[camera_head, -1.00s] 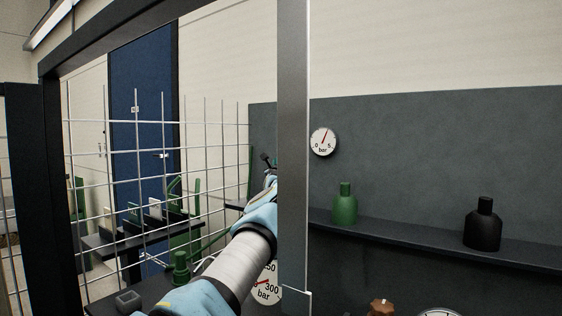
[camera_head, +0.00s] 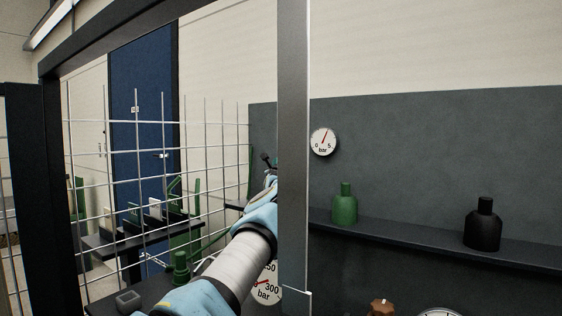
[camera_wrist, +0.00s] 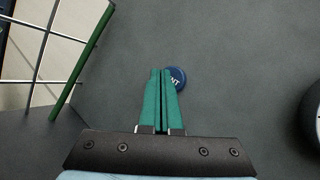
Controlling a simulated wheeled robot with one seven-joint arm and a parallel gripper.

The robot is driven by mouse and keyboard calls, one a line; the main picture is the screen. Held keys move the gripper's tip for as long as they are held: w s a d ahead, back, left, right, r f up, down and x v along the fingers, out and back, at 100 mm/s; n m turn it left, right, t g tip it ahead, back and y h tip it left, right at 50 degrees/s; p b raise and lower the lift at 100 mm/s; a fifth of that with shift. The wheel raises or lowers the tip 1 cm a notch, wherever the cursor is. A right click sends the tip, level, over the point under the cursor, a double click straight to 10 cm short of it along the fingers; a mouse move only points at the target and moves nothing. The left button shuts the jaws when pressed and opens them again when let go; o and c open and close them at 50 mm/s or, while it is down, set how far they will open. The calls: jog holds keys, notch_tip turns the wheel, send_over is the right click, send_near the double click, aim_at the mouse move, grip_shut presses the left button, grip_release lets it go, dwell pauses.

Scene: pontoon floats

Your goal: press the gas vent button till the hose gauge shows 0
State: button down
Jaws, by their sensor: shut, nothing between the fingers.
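In the wrist view the round blue vent button (camera_wrist: 177,77) sits on a grey panel, its label partly covered. My gripper (camera_wrist: 162,72) is shut with nothing between its teal fingers. Its tips overlap the button's left part; I cannot tell whether they touch it or press it in. In the head view a grey post hides most of the gripper, and the button is not visible. A small white 0–5 bar gauge (camera_head: 323,142) hangs on the grey wall, its red needle pointing up and slightly right, well off 0. No label tells which gauge is the hose gauge.
A larger bar gauge (camera_head: 267,289) shows partly behind my arm, and another gauge (camera_head: 438,313) is cut off below. The upright post (camera_head: 293,150) stands beside my arm. A wire mesh (camera_head: 150,180) is at left. Green (camera_head: 344,205) and black (camera_head: 483,225) bottles stand on a shelf.

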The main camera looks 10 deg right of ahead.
jog(key=shift+w+d+r+p, duration=0.15)
jog(key=shift+p, duration=0.5)
jog(key=shift+w+d, duration=0.1)
jog(key=shift+d, duration=0.05)
jog(key=shift+w+d+p, duration=0.25)
jog(key=shift+d+p, duration=0.05)
jog(key=shift+p, duration=1.3)
dwell(0.8)
jog(key=shift+s+f+b, duration=0.2)
jog(key=shift+f+b, duration=0.05)
jog(key=shift+b, duration=1.15)
jog(key=b, duration=0.3)
jog(key=shift+s+a, duration=0.25)
jog(key=shift+a, duration=0.15)
jog(key=shift+a+r+b, duration=0.1)
jog(key=shift+a+b, duration=0.1)
jog(key=shift+b, duration=0.1)
jog(key=shift+s+a+b, duration=0.1)
jog(key=shift+s+b, duration=0.1)
jog(key=shift+b, duration=0.6)
